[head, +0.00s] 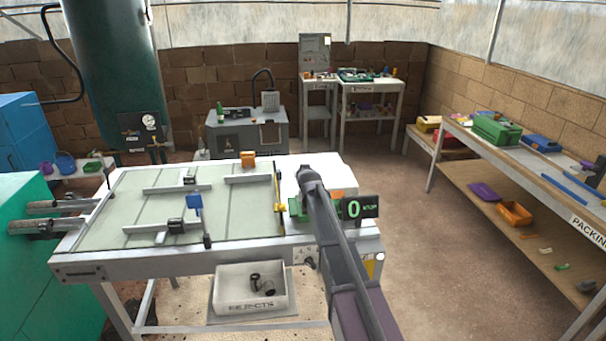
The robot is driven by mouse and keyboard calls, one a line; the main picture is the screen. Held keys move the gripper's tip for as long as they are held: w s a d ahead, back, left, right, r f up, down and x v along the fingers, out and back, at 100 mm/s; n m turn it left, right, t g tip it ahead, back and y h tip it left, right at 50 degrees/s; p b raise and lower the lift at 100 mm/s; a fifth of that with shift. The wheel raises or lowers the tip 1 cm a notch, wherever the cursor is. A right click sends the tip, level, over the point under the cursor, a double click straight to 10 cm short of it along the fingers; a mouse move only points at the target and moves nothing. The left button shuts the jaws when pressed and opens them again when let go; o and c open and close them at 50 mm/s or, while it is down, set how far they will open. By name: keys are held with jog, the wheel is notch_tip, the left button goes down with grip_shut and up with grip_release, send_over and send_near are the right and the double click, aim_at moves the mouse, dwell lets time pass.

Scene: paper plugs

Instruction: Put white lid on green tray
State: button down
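My arm reaches up from the lower right of the head view, and my gripper (308,180) is at its far end, above the right end of the light table. The fingers are too small and hidden to show whether they are open. A green flat part (296,208) shows beside my arm, left of the display; most of it is hidden, so I cannot tell if it is the green tray. A green box-like container (495,130) stands on the packing bench at right. I cannot clearly pick out a white lid; a white surface (338,174) lies just behind my gripper.
The light table (115,258) carries rails and small posts. A display reading 0 (360,208) stands at its right end. A white rejects bin (250,303) with dark parts sits below its front. The packing bench (545,179) is at right, with open floor (420,240) between.

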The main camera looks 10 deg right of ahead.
jog(key=shift+f+b, duration=3.25)
jog(key=shift+f, duration=0.25)
jog(key=shift+f+b, duration=0.6)
jog(key=shift+c, duration=2)
grip_release()
jog(key=shift+d, duration=0.1)
jog(key=shift+r, duration=0.25)
notch_tip(320, 180, up, 10)
jog(key=p, duration=1)
jog(key=shift+f, duration=0.2)
jog(key=s+f+g, duration=0.4)
jog(key=s, duration=1.1)
jog(key=s+d+f+g, duration=0.1)
jog(key=s+f+g, duration=0.2)
jog(key=s, duration=1.2)
jog(key=s+f+g, duration=0.4)
jog(key=s+g, duration=0.2)
jog(key=s, duration=0.9)
jog(key=shift+s+d+f+g, duration=0.3)
jog(key=shift+d, duration=0.1)
